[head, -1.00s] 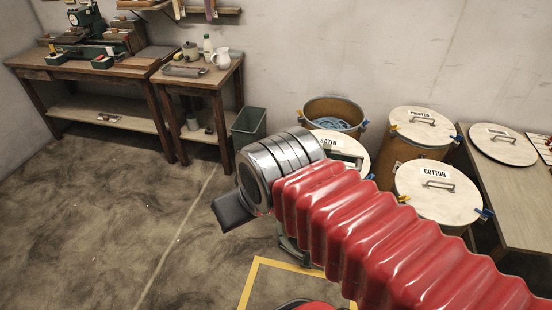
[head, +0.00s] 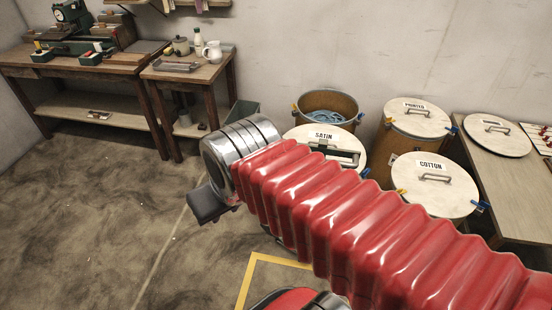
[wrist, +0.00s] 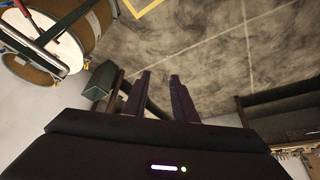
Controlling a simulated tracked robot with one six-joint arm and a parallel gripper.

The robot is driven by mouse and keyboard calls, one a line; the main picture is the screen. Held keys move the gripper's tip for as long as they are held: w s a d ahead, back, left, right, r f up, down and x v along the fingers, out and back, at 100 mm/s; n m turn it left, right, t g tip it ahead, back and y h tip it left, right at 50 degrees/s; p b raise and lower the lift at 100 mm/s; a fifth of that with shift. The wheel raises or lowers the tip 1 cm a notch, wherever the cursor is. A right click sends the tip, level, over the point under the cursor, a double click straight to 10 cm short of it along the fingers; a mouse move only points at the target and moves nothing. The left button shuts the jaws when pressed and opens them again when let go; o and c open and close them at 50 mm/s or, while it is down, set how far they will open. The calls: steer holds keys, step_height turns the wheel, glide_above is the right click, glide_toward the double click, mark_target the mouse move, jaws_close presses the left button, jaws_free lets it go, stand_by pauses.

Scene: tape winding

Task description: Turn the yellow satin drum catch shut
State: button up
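The satin drum's round pale lid (head: 305,133) is labelled SATIN and shows in the head view behind my arm. A dark green bar-like handle (head: 345,155) lies across it. A blue catch (head: 365,172) shows at its right edge. I cannot make out its yellow catch; my red arm hides the front and left lower part of the drum. My gripper (head: 210,203) is left of the drum, over open floor. In the wrist view my gripper (wrist: 160,75) has its two fingers apart with nothing between them. A pale drum lid (wrist: 62,48) is at that view's upper left.
An open drum (head: 355,103) with blue material stands behind the satin drum. The printed drum lid (head: 418,118) and cotton drum lid (head: 433,192) are to the right. A grey bin (head: 243,112) and workbench (head: 190,78) stand behind my gripper. Floor at left is clear.

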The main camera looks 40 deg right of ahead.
steer(key=w+d+f+m+t+h, duration=0.1)
steer(key=w+d+f, duration=0.4)
steer(key=d+f, duration=0.85)
steer(key=w+d+f+m+h, duration=0.15)
steer(key=w+d+f, duration=0.55)
steer(key=f, duration=1.2)
steer(key=w+d+f+m+t+h, duration=0.1)
steer(key=w+d+f+m, duration=0.15)
steer(key=d+f, duration=1.3)
steer(key=w+r+n+t+h, duration=0.1)
steer(key=w+r+t+h, duration=0.1)
steer(key=w+r+t, duration=0.5)
step_height(320, 180, up, 2)
steer(key=d+t, duration=0.1)
steer(key=t, duration=0.2)
steer(key=shift+w+r+n, duration=0.25)
steer(key=shift+n, duration=0.05)
steer(key=shift+w+h, duration=0.1)
steer(key=shift+h, duration=0.15)
